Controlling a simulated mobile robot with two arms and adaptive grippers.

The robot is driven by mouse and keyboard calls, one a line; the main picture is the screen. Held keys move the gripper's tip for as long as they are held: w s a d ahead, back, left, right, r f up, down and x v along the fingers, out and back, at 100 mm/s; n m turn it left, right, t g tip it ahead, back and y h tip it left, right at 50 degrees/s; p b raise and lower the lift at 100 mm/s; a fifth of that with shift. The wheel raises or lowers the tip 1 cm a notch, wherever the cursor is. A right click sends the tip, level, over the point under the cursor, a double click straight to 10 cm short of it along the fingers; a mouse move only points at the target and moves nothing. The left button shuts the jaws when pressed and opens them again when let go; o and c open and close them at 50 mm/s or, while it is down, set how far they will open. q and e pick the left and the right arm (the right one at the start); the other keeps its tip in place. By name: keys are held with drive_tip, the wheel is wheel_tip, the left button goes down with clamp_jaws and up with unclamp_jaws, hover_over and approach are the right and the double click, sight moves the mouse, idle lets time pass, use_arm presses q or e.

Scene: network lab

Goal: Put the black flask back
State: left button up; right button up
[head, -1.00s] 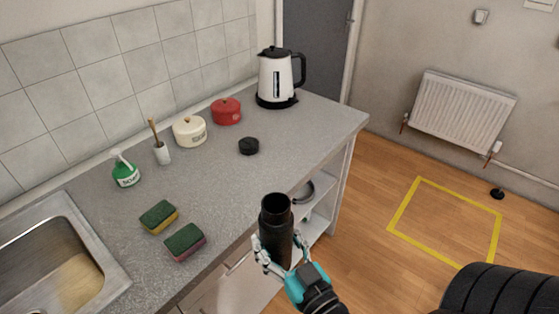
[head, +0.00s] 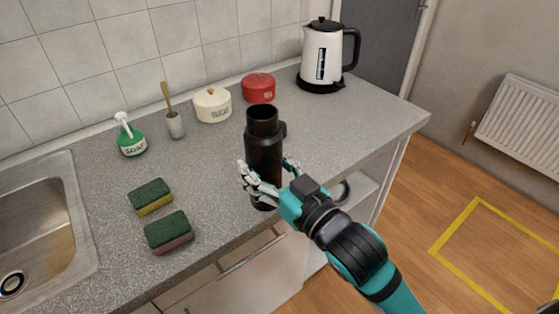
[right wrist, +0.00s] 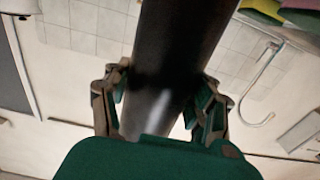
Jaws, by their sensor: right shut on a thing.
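The black flask (head: 263,145) is upright and has an open top with no lid on it. My right gripper (head: 267,172) is shut around its lower body, at the front edge of the worktop. I cannot tell whether the flask's base touches the worktop. In the right wrist view the flask (right wrist: 185,50) rises between the two fingers of the gripper (right wrist: 160,100). My left gripper is not in view.
The grey worktop (head: 335,130) holds a kettle (head: 318,65), a red pot (head: 258,88), a cream pot (head: 212,106), a brush cup (head: 175,126), a soap bottle (head: 131,138) and two sponges (head: 168,232). A sink (head: 40,225) is at left. The worktop right of the flask is clear.

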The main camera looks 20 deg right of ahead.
use_arm(q)
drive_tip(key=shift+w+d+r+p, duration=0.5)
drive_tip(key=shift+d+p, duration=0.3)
drive_tip(key=shift+p, duration=0.3)
use_arm(e)
drive_tip(key=shift+w+d+f, duration=0.8)
drive_tip(key=shift+w+d, duration=0.3)
drive_tip(key=shift+w, duration=1)
drive_tip(key=shift+w+d+f, duration=0.8)
drive_tip(key=shift+w+d, duration=0.25)
drive_tip(key=shift+w, duration=1)
drive_tip(key=shift+w+d+f, duration=0.8)
drive_tip(key=shift+w+d, duration=0.3)
drive_tip(key=shift+w, duration=1)
drive_tip(key=shift+f, duration=0.15)
drive_tip(key=o, duration=1.5)
